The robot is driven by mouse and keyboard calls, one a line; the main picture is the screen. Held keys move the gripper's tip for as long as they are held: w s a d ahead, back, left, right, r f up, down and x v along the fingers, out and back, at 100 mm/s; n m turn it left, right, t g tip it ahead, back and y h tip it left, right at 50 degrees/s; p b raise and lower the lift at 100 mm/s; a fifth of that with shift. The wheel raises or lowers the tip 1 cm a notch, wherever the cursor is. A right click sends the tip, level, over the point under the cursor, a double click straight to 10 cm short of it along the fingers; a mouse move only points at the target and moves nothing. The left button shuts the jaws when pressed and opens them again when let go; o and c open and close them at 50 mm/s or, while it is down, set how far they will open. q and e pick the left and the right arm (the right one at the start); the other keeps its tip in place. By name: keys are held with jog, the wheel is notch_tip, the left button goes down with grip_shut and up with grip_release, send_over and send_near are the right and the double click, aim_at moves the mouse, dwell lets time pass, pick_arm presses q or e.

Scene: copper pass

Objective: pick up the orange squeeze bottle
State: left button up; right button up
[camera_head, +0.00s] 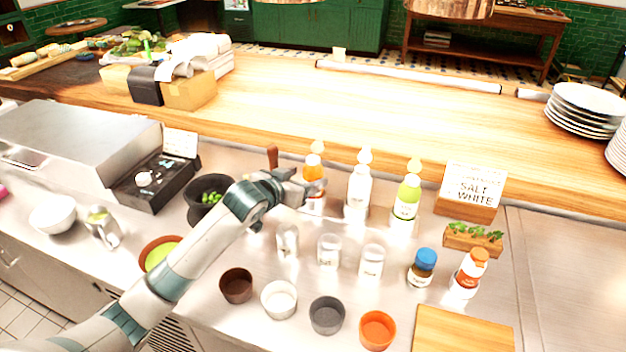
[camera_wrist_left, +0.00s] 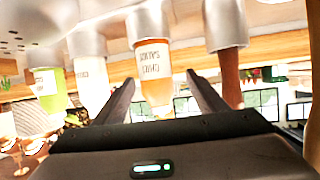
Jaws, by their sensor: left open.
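In the left wrist view the orange bottle (camera_wrist_left: 154,62) appears upside down, with a label, between the two spread fingers of my left gripper (camera_wrist_left: 161,77). The fingers are open, and I cannot tell whether either touches the bottle. My right gripper is not in view.
A clear white bottle (camera_head: 358,190) and a green bottle (camera_head: 407,198) stand to the right. Glass jars (camera_head: 329,250) and small bowls (camera_head: 280,298) stand in front. A raised wooden ledge (camera_head: 400,120) runs behind.

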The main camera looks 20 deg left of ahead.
aim_at(306, 178)
pick_arm(q)
jog(key=shift+x, duration=1.15)
jog(key=shift+w+d+f+p, duration=0.2)
jog(key=shift+w+d+p, duration=0.05)
jog(key=shift+w+p, duration=0.25)
jog(key=p+x, duration=0.1)
jog(key=x, duration=0.1)
jog(key=shift+w+d+f, duration=0.2)
jog(key=shift+d+f, duration=0.05)
jog(key=shift+x, duration=0.75)
jog(key=shift+s+f, duration=0.1)
jog(key=c, duration=0.9)
